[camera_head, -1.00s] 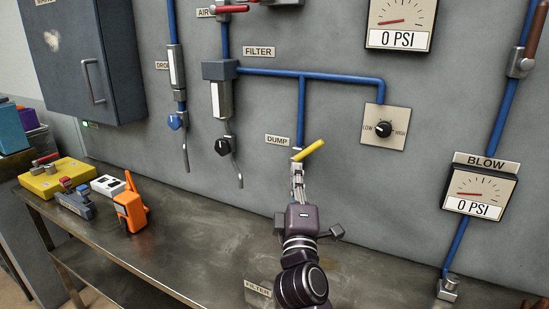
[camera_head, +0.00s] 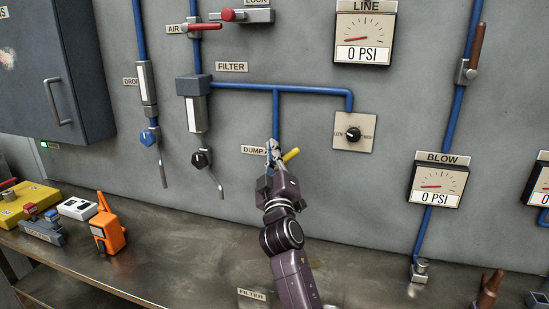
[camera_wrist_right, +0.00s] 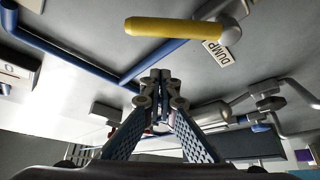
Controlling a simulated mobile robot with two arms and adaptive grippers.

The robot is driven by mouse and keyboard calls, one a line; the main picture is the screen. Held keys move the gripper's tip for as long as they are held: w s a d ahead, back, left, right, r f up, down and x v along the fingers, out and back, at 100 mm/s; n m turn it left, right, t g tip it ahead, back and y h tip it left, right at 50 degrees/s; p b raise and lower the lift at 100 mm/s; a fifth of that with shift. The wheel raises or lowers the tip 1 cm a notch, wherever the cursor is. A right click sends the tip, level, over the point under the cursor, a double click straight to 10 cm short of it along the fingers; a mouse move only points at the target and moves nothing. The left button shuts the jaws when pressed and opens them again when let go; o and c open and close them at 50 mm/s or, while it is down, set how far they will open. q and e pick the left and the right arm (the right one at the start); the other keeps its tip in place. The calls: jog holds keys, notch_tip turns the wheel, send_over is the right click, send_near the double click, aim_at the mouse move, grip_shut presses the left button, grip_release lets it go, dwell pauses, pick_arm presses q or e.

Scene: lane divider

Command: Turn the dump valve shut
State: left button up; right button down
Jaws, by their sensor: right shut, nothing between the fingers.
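The closed fingertips (camera_wrist_right: 161,78) show below the handle in that view, with a visible gap. My left gripper is out of view.
The LOW/HIGH knob (camera_head: 353,134) is right of the valve, the BLOW gauge (camera_head: 438,184) further right. The filter's black knob (camera_head: 201,158) is left. An orange device (camera_head: 107,229) and a yellow box (camera_head: 25,203) are on the metal bench (camera_head: 175,245), mostly clear in its middle.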

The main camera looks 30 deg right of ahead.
aim_at(284, 158)
jog(key=d+f, duration=0.1)
jog(key=s+d+f, duration=0.1)
jog(key=shift+d+f, duration=0.35)
